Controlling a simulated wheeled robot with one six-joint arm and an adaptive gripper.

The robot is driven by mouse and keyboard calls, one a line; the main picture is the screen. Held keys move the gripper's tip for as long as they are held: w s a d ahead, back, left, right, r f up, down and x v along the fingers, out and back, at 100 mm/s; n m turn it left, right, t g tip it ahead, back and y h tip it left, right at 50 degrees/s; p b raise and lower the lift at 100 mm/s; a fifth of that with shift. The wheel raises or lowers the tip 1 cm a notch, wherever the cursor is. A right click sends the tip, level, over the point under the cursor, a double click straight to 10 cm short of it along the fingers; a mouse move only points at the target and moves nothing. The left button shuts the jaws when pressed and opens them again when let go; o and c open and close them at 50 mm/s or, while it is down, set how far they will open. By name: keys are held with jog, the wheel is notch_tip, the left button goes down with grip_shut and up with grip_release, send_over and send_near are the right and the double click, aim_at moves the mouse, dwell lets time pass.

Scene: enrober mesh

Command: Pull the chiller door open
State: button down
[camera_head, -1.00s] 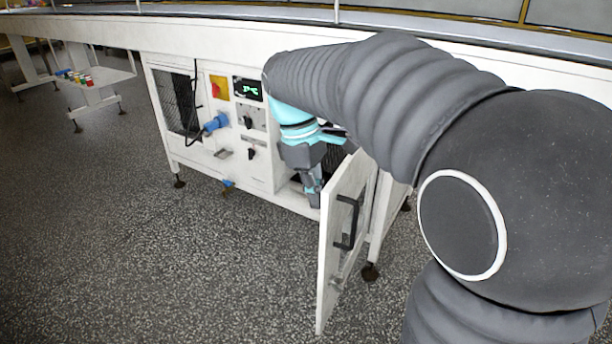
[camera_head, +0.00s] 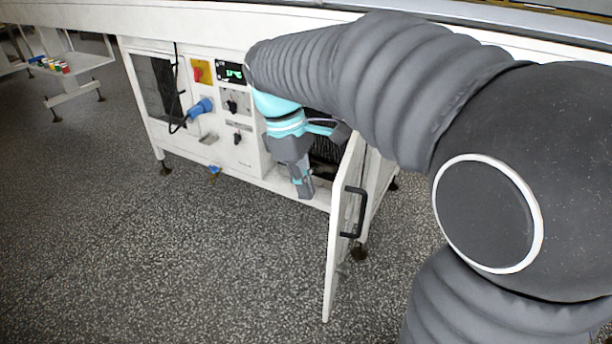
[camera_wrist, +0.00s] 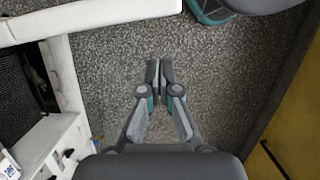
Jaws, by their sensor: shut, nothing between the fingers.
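The chiller door (camera_head: 342,240) is a white panel with a black bar handle (camera_head: 353,212) on its outer face. It stands swung well out from the white cabinet in the head view. My gripper (camera_head: 306,192) points down in front of the cabinet's opening (camera_head: 325,155), to the left of the door and on its inner side. It is shut with nothing in it. In the wrist view the fingertips (camera_wrist: 159,66) are together above the bare speckled floor. My arm hides the door's upper hinge area.
The cabinet front (camera_head: 240,135) carries a red-and-yellow switch (camera_head: 200,71), a green display (camera_head: 232,73) and a blue plug (camera_head: 200,108) with a cable. A low shelf (camera_head: 85,70) with small coloured items stands far left. The floor (camera_head: 190,260) in front is clear.

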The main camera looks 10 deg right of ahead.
jog(key=v, duration=1)
notch_tip(320, 180, down, 7)
jog(key=m+t+y, duration=0.2)
jog(key=m+t, duration=0.1)
jog(key=m, duration=0.2)
jog(key=s+d+f+m+t, duration=0.2)
jog(key=s+d+m, duration=0.1)
jog(key=s, duration=0.4)
jog(key=s+d+f+m+t, duration=0.2)
jog(key=s+d+m, duration=0.1)
jog(key=s, duration=0.5)
jog(key=shift+s+d+p, duration=0.25)
jog(key=shift+d+p, duration=0.2)
jog(key=shift+d, duration=0.05)
